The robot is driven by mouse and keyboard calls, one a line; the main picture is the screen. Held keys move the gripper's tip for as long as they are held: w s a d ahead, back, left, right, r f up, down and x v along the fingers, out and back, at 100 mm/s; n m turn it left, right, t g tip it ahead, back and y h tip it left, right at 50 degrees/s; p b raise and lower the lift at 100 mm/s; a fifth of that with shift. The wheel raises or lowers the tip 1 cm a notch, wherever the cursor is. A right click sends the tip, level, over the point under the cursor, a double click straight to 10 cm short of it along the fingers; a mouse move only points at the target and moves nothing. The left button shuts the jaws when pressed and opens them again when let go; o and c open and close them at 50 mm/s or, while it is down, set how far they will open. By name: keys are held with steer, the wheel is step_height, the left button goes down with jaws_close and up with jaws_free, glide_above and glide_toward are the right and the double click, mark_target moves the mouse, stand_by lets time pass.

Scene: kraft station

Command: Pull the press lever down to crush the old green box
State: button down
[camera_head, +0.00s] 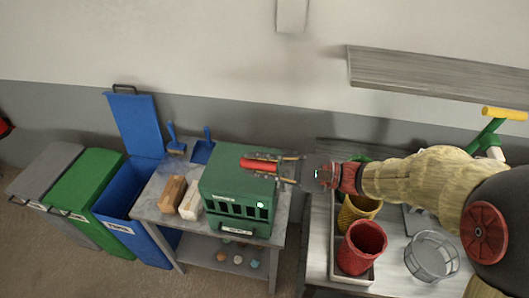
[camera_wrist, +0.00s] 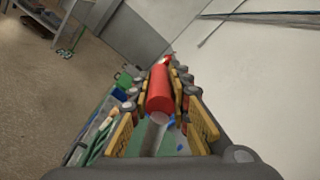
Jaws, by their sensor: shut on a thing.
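A dark green box-shaped machine (camera_head: 222,185) with a row of dark front openings and a white label stands on the grey table. My gripper (camera_head: 277,166) reaches in from the right over its top. It is shut on a red cylindrical handle (camera_head: 251,164), which looks like the press lever. In the wrist view the red handle (camera_wrist: 159,92) lies between my fingers, with a grey rod (camera_wrist: 152,138) at its near end. I cannot see a separate old green box, nor inside the machine.
Tan (camera_head: 172,193) and white (camera_head: 191,202) blocks sit left of the machine. Blue (camera_head: 128,222), green (camera_head: 88,188) and grey (camera_head: 47,172) bins stand further left. At right are a red basket (camera_head: 362,247), a clear container (camera_head: 432,256) and a yellow-handled green lever (camera_head: 504,113).

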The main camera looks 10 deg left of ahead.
steer(key=s+f+n+b, duration=0.7)
steer(key=s+f+b, duration=0.5)
steer(key=b, duration=0.3)
steer(key=shift+s+d+f, duration=0.3)
steer(key=shift+d+f, duration=0.05)
steer(key=c, duration=1.7)
jaws_free()
steer(key=shift+o, duration=0.2)
steer(key=d, duration=0.7)
steer(key=shift+w+d, duration=0.25)
